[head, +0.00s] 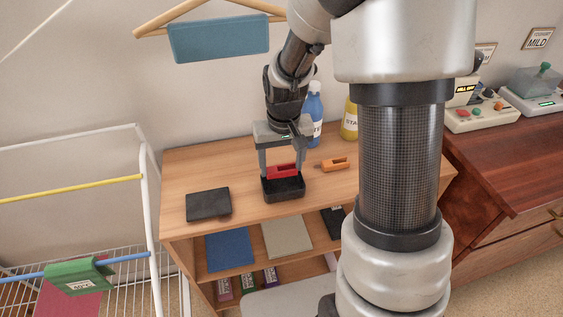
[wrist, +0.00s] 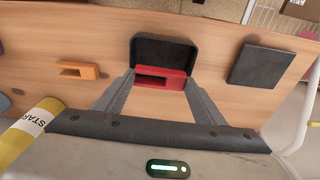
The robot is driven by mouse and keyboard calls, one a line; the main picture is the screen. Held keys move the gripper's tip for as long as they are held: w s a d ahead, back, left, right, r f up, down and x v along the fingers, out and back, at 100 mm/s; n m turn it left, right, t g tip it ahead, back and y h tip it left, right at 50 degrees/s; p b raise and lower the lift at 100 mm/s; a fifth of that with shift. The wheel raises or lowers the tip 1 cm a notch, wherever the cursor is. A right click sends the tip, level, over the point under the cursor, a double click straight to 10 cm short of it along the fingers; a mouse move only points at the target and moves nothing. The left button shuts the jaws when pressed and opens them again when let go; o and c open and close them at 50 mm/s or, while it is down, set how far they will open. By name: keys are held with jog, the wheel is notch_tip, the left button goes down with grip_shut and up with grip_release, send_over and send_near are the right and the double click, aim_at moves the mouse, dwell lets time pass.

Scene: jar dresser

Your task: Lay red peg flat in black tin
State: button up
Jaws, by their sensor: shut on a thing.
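The red peg (head: 283,171) lies level between the fingers of my gripper (head: 281,174), which is shut on it. The small open black tin (head: 284,190) stands on the wooden dresser top directly under the peg. In the wrist view the red peg (wrist: 160,83) spans both fingertips (wrist: 160,78) and covers the near part of the black tin (wrist: 165,45). The peg is at or just above the tin's rim. I cannot tell whether it touches the tin, and the tin's floor under it is hidden.
An orange peg (head: 334,164) lies right of the tin, and a flat black slab (head: 208,204) lies left. A blue bottle (head: 314,108) and a yellow bottle (head: 349,120) stand behind. Bare wood surrounds the tin.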

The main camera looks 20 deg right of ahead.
jog(key=o, duration=1.1)
jog(key=shift+r, duration=0.1)
notch_tip(320, 180, up, 7)
jog(key=p, duration=0.5)
dwell(0.3)
jog(key=s+r+t+p, duration=0.2)
jog(key=s+r+t, duration=0.2)
jog(key=s+r, duration=1.4)
notch_tip(320, 180, up, 3)
jog(key=shift+r+p, duration=0.2)
jog(key=shift+p, duration=0.2)
